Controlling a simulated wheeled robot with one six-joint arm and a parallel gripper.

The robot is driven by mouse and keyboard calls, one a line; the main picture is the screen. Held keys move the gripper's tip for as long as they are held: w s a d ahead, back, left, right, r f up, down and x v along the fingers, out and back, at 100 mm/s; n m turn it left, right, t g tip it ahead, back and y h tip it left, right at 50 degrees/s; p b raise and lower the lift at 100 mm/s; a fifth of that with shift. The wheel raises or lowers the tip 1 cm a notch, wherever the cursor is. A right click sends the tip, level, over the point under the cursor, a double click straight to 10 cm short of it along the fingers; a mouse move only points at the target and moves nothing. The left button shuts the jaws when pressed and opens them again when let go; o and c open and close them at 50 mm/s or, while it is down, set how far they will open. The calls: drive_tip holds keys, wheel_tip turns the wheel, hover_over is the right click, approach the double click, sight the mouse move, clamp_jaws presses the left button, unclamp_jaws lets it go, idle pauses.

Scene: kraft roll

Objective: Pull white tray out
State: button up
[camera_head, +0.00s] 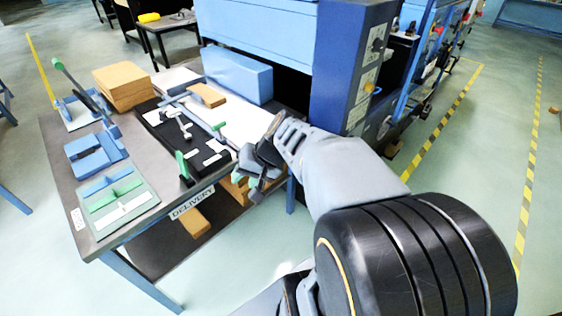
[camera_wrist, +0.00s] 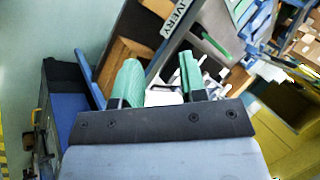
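The white tray (camera_head: 243,121) appears as a long, flat white surface on the delivery table, behind the black mat, and runs back beside the blue machine. My gripper (camera_head: 247,172) is at the table's front right edge, close to the tray's near end. In the wrist view my gripper (camera_wrist: 160,76) shows two green fingers standing apart, with a gap between them. A small white piece shows low between the fingers; I cannot tell whether it is the tray's edge. Contact between the fingers and the tray cannot be made out.
The grey delivery table (camera_head: 62,160) holds a brown stack (camera_head: 124,84), a black mat (camera_head: 160,125) with white and green tools, and blue parts (camera_head: 95,150). A blue box (camera_head: 238,74) stands behind the tray. The blue machine (camera_head: 345,65) rises at the right. Floor in front is clear.

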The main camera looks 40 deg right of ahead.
drive_tip(key=w+d+f+m+t+h+b, duration=0.1)
drive_tip(key=w+d+f+m+t+b, duration=0.2)
drive_tip(key=d, duration=0.5)
drive_tip(key=w+d+f+m+t+b, duration=0.1)
drive_tip(key=d+f+m+t+b, duration=0.35)
drive_tip(key=d, duration=0.25)
drive_tip(key=w+d+f+m+t+h+b, duration=0.1)
drive_tip(key=w+d+f+m+t+b, duration=0.15)
drive_tip(key=d+b, duration=0.4)
drive_tip(key=shift+t, duration=0.3)
drive_tip(key=x, duration=0.4)
drive_tip(key=d+x, duration=0.1)
drive_tip(key=x, duration=0.3)
drive_tip(key=d+x, duration=0.1)
drive_tip(key=x, duration=0.3)
drive_tip(key=shift+w+f, duration=0.4)
drive_tip(key=shift+f, duration=0.05)
clamp_jaws()
